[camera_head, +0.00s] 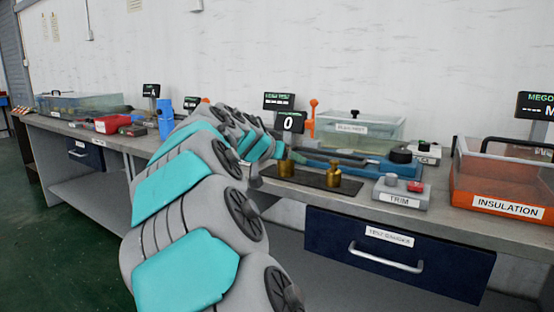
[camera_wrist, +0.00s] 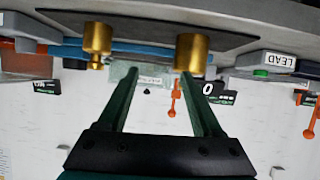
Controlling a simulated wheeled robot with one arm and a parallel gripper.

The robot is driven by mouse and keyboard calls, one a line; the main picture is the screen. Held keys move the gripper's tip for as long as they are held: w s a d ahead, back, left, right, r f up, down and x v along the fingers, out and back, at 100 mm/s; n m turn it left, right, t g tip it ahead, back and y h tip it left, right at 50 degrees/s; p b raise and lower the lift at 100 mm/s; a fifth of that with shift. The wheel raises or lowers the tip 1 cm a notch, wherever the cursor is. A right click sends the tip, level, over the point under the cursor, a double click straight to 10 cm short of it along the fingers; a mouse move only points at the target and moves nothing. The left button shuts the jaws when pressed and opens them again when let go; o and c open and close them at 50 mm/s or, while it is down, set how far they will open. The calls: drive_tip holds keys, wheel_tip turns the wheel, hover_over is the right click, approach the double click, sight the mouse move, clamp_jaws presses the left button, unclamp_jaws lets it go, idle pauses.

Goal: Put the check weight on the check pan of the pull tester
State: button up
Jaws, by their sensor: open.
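Two brass weights stand upright on a dark mat (camera_head: 310,181). The right one (camera_head: 333,176) shows a knob on top. The left one (camera_head: 286,168) is close to my gripper (camera_head: 291,157). The wrist view is upside down; there my gripper (camera_wrist: 160,73) is open with nothing between its green fingers. One fingertip overlaps the knob end of a weight (camera_wrist: 192,50); I cannot tell if they touch. The other weight (camera_wrist: 97,40) is beyond the other finger. A blue-based device (camera_head: 350,168) with a grey bar lies behind the mat. I cannot make out a check pan for certain.
A TRIM box (camera_head: 400,193) with a red button and an orange INSULATION bin (camera_head: 500,182) stand to the right. A display reading 0 (camera_head: 290,122) and an orange lever (camera_head: 312,112) stand behind. A lidded clear tank (camera_head: 360,128) is against the wall.

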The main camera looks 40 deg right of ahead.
drive_tip(key=shift+t+h, duration=0.5)
drive_tip(key=w, duration=0.1)
drive_tip(key=w+r, duration=0.1)
drive_tip(key=w, duration=0.1)
drive_tip(key=w+r, duration=0.1)
drive_tip(key=w, duration=0.1)
drive_tip(key=shift+d, duration=0.15)
drive_tip(key=shift+w+d+p, duration=0.25)
drive_tip(key=shift+p, duration=0.05)
drive_tip(key=p+x, duration=0.1)
drive_tip(key=x, duration=0.5)
drive_tip(key=shift+d+f, duration=0.25)
drive_tip(key=shift+d, duration=0.1)
clamp_jaws()
